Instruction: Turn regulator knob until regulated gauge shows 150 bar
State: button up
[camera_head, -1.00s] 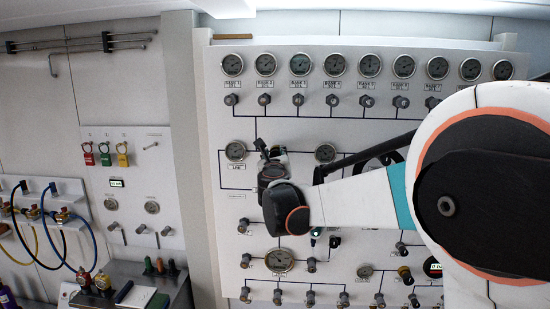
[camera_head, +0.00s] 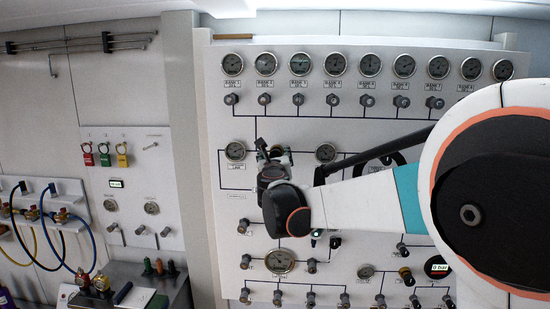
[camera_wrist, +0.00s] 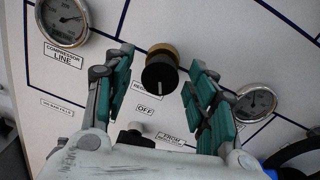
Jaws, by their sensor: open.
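The regulator knob (camera_wrist: 159,72), black with a brass collar and a white pointer mark, sits on the white panel with a partly covered label below it. My gripper (camera_wrist: 160,66) is open, with its teal-padded fingers on either side of the knob; a gap shows on both sides. In the head view my gripper (camera_head: 273,157) is at the panel and hides the knob. A gauge (camera_wrist: 256,103) is right of the knob; it also shows in the head view (camera_head: 326,153). Its reading and label are too small to tell, so I cannot say whether it is the regulated gauge.
The compressor line gauge (camera_wrist: 62,20) is at upper left. An OFF label (camera_wrist: 145,109) and a small black knob (camera_wrist: 131,136) lie below the regulator knob. A row of bank gauges (camera_head: 334,64) runs along the panel top. A round display (camera_head: 437,267) reads 0 bar.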

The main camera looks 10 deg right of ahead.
jog(key=v, duration=1.1)
jog(key=shift+s, duration=0.2)
jog(key=shift+s+f, duration=0.1)
dwell(1.3)
jog(key=p+x, duration=0.1)
jog(key=x, duration=1.2)
jog(key=shift+f+p, duration=0.25)
jog(key=shift+p, duration=0.1)
jog(key=c, duration=1.1)
